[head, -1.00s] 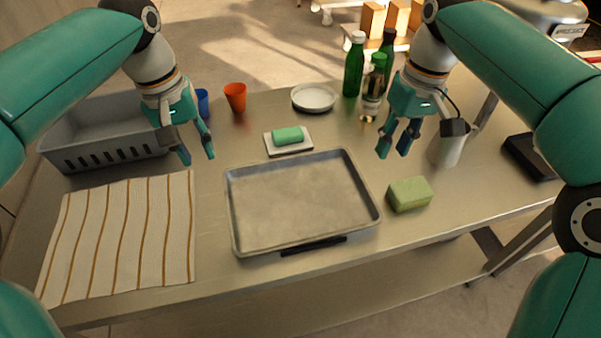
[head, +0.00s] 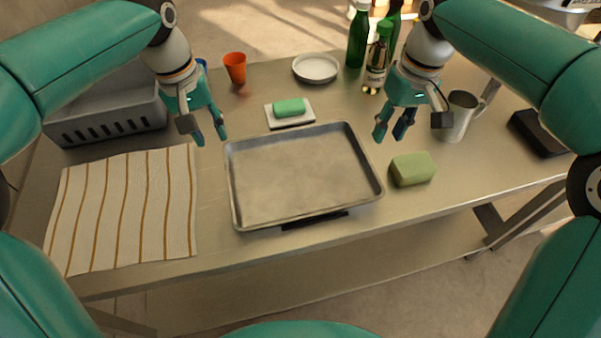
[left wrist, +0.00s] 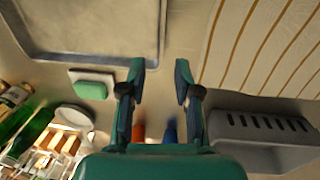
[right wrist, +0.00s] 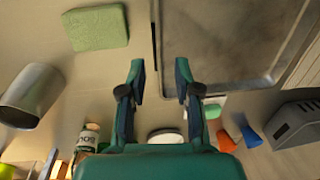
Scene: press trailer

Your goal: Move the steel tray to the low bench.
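The steel tray (head: 300,178) lies flat and empty on the metal table, near its front edge. It also shows in the left wrist view (left wrist: 95,25) and the right wrist view (right wrist: 225,40). My left gripper (head: 209,138) is open and empty above the table, by the tray's far left corner. My right gripper (head: 392,136) is open and empty above the table, just beyond the tray's right side. Neither gripper touches the tray. I cannot make out a low bench for certain in these frames.
A striped cloth (head: 125,210) lies left of the tray, a green sponge (head: 413,169) right of it. A soap dish with green soap (head: 289,109) sits close behind. A grey crate (head: 110,125), orange cup (head: 235,68), white plate (head: 316,68), bottles (head: 357,38) and a metal jug (head: 459,115) stand around.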

